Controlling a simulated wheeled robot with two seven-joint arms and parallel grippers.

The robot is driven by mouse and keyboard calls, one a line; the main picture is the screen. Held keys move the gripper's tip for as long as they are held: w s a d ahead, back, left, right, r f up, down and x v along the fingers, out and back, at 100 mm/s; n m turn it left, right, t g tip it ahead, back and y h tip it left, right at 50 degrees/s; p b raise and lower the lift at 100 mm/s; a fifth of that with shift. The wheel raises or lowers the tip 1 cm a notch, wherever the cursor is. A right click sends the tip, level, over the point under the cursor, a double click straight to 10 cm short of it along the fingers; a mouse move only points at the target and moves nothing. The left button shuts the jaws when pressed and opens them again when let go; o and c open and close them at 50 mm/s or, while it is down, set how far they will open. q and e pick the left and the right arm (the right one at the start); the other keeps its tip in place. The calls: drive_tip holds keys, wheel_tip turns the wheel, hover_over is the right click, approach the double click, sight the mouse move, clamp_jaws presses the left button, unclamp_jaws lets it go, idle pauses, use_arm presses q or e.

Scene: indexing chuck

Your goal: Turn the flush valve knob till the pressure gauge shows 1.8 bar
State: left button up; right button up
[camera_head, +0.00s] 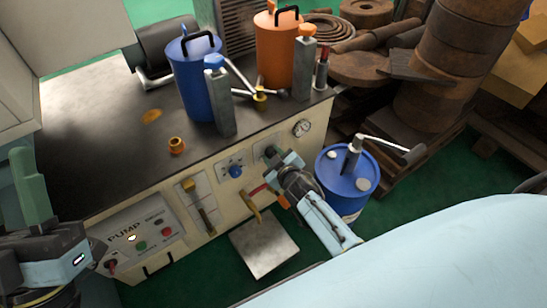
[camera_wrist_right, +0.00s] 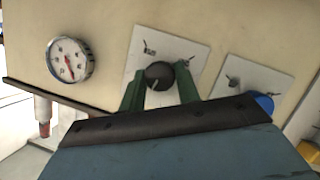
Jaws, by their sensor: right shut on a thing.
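A black round knob (camera_wrist_right: 159,75) sits on a pale plate (camera_wrist_right: 190,50) on the cream front panel. My right gripper (camera_wrist_right: 160,86) has its green fingers on either side of the knob and is shut on it. In the head view the right gripper (camera_head: 276,158) reaches the panel and largely covers the knob. The round white pressure gauge (camera_head: 301,128) is up and right of it. In the wrist view the gauge (camera_wrist_right: 70,60) shows a red needle, but its figures are too small to read. My left gripper (camera_head: 32,190) is at the left edge, away from the panel, its opening unclear.
A blue knob (camera_head: 235,171) is on the neighbouring plate to the left. A pump panel (camera_head: 140,236) with buttons is lower left. Blue (camera_head: 191,80) and orange (camera_head: 276,50) canisters stand on the bench top. A blue drum (camera_head: 345,187) stands close right of my right gripper.

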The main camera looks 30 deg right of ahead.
idle(0.3)
drive_tip(key=o, duration=1)
drive_tip(key=shift+c, duration=0.2)
drive_tip(key=shift+s, duration=0.1)
